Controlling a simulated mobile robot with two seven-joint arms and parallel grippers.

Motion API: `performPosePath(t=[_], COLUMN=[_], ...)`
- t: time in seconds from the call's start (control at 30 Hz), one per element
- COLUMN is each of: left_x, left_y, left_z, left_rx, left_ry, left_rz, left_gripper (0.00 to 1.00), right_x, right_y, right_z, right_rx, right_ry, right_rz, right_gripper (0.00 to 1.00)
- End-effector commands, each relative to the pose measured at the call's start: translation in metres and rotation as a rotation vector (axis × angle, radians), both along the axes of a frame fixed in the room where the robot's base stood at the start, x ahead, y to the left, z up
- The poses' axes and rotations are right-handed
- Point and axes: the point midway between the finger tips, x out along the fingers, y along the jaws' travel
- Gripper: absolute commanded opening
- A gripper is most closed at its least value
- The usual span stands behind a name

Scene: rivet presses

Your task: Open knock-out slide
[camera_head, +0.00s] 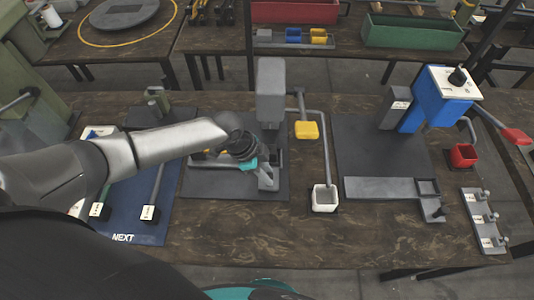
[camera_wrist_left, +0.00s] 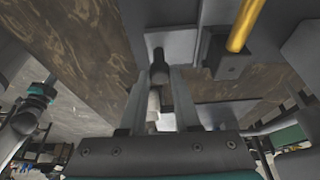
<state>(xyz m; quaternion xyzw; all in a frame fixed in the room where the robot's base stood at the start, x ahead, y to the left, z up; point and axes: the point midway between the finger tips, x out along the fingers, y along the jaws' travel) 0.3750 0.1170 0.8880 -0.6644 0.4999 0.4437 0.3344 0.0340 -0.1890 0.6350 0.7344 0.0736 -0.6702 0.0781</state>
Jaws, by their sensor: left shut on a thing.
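The grey middle press (camera_head: 271,90) stands on a dark base plate at the centre of the bench. My left gripper (camera_head: 266,181) is low at the front of this press, its arm reaching in from the left. In the left wrist view, its two fingers (camera_wrist_left: 158,98) are shut around a small knob (camera_wrist_left: 157,68), dark at its far end and pale nearer to me. I take this knob for the handle of the knock-out slide. The slide itself is mostly hidden by the gripper and arm, so I cannot tell how far open it is. My right gripper does not show.
A blue mat (camera_head: 125,222) lies at left. The bench front at centre is clear.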

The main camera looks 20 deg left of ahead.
Motion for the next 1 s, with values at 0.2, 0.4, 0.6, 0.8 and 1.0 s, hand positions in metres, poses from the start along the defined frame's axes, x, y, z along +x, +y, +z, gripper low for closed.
performPosePath(t=[0.2,0.4,0.6,0.8,1.0], left_x=[-0.037,-0.059,-0.062,-0.062,-0.061], left_y=[-0.009,-0.015,-0.017,-0.017,-0.017], left_z=[0.003,0.001,-0.001,-0.001,0.0], left_rx=[0.003,0.002,0.002,0.001,0.001], left_ry=[0.008,0.006,0.003,0.002,0.001], left_rz=[-0.001,-0.002,-0.001,-0.001,0.0], left_gripper=[0.0,0.0,0.0,0.0,0.52], right_x=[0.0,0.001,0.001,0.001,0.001], right_y=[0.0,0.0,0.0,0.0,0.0], right_z=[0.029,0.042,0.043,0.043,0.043], right_rx=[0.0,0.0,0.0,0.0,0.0], right_ry=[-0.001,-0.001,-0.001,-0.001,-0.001], right_rz=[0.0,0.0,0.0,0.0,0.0], right_gripper=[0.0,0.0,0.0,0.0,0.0])
